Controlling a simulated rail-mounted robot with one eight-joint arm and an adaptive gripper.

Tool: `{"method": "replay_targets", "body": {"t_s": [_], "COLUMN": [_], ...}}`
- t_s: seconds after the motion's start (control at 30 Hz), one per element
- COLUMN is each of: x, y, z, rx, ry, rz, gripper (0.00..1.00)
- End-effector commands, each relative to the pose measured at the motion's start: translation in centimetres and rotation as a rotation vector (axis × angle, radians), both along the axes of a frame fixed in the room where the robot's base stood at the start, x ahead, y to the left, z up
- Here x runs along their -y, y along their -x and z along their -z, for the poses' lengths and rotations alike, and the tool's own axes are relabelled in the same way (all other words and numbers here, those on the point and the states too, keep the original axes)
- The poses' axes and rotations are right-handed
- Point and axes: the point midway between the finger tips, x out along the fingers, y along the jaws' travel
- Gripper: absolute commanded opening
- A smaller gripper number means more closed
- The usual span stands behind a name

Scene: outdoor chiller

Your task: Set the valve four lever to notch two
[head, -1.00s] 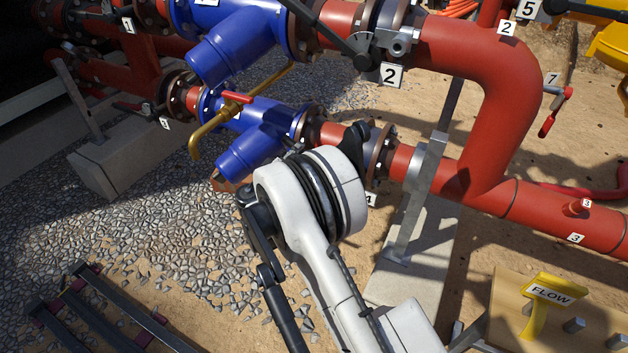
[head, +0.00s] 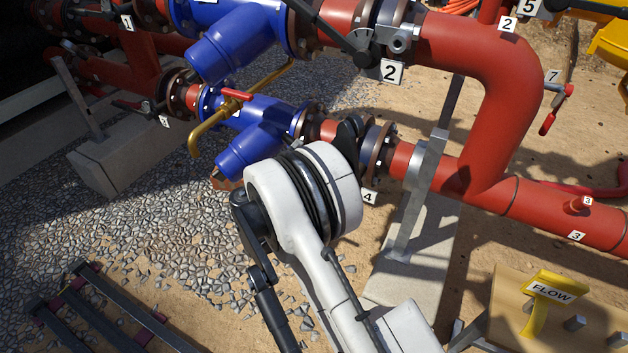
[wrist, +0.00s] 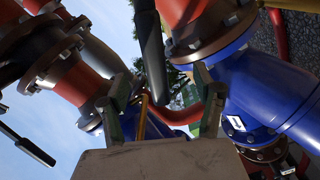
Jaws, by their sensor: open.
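The number 4 tag (head: 368,197) hangs under the lower red pipe in the head view, by a flanged valve. A black part of valve four (head: 349,138) shows just above my arm; the rest of its lever and its notches are hidden there. In the wrist view my gripper (wrist: 163,90) is open, with one finger on each side. A dark bar, apparently the valve four lever (wrist: 152,50), runs down from the top edge into the gap between the fingers. I cannot tell whether a finger touches it. My gripper is hidden behind my arm in the head view.
Valve two's black lever (head: 330,28) is on the upper pipe, above my arm. Blue strainers (head: 250,150), a brass pipe (head: 215,125) and a red handle (head: 237,95) lie left of valve four. A grey support post (head: 420,185) stands to its right. Open gravel lies lower left.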

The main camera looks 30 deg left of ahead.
Motion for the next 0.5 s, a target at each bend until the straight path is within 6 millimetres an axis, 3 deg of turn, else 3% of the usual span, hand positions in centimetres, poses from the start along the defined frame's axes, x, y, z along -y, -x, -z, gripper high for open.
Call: {"method": "replay_targets", "body": {"t_s": [0.5], "x": [0.3], "y": [4.8], "z": [0.0], "rx": [0.0], "ry": [0.0], "rz": [0.0], "gripper": [0.64]}}
